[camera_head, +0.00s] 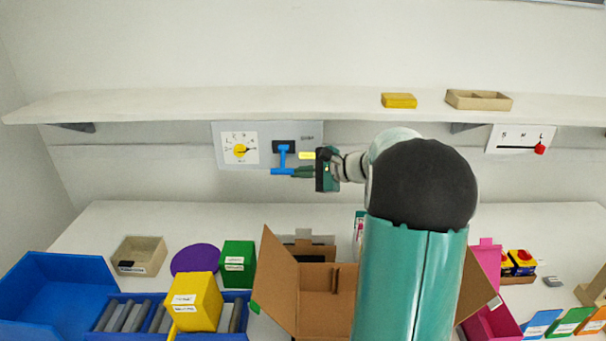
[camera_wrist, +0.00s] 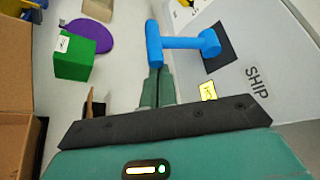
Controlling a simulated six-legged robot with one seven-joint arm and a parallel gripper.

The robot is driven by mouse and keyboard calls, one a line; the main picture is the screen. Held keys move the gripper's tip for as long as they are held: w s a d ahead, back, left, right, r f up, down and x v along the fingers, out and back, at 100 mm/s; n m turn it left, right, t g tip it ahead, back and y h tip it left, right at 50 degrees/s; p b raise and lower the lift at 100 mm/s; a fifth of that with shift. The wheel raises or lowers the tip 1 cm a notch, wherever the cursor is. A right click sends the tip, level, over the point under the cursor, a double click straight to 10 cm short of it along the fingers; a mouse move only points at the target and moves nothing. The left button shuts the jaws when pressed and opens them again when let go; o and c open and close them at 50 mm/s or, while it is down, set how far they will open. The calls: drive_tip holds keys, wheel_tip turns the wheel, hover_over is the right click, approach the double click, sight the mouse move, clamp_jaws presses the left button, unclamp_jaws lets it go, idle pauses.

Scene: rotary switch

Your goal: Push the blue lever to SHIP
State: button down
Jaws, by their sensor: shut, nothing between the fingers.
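The blue lever (camera_head: 283,155) sticks out from a black plate on the grey wall panel (camera_head: 268,132). It is T-shaped, with a crossbar at its outer end; it also shows in the wrist view (camera_wrist: 180,43). The word SHIP (camera_wrist: 257,82) is printed on the panel beside the black plate, and shows small in the head view (camera_head: 307,138). A small yellow label (camera_wrist: 208,90) sits near the plate. My gripper (camera_head: 293,172) is shut and empty. Its green fingertips (camera_wrist: 157,72) are at the near end of the crossbar; I cannot tell whether they touch.
A yellow-knobbed dial (camera_head: 240,150) shares the panel. A white shelf (camera_head: 200,103) runs above. Below, the table holds an open cardboard box (camera_head: 280,275), a green box (camera_head: 238,258), a purple disc (camera_head: 190,259) and a blue bin (camera_head: 60,285). A red slider (camera_head: 540,149) is at right.

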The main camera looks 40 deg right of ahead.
drive_tip(key=shift+w+f, duration=0.1)
drive_tip(key=shift+s+r+m+g, duration=0.2)
drive_tip(key=shift+r+m+g, duration=0.1)
drive_tip(key=shift+g, duration=0.1)
idle(0.4)
drive_tip(key=shift+a+r, duration=0.1)
drive_tip(key=shift+r, duration=0.05)
drive_tip(key=r+m+g+y, duration=0.1)
drive_tip(key=r, duration=0.1)
drive_tip(key=r+m+g, duration=0.1)
drive_tip(key=r+m, duration=0.1)
drive_tip(key=r+m+g+y, duration=0.1)
drive_tip(key=r+m+g, duration=0.1)
drive_tip(key=shift+s+a+y, duration=0.25)
drive_tip(key=shift+s+y, duration=0.05)
drive_tip(key=shift+s, duration=0.1)
idle(0.4)
idle(0.5)
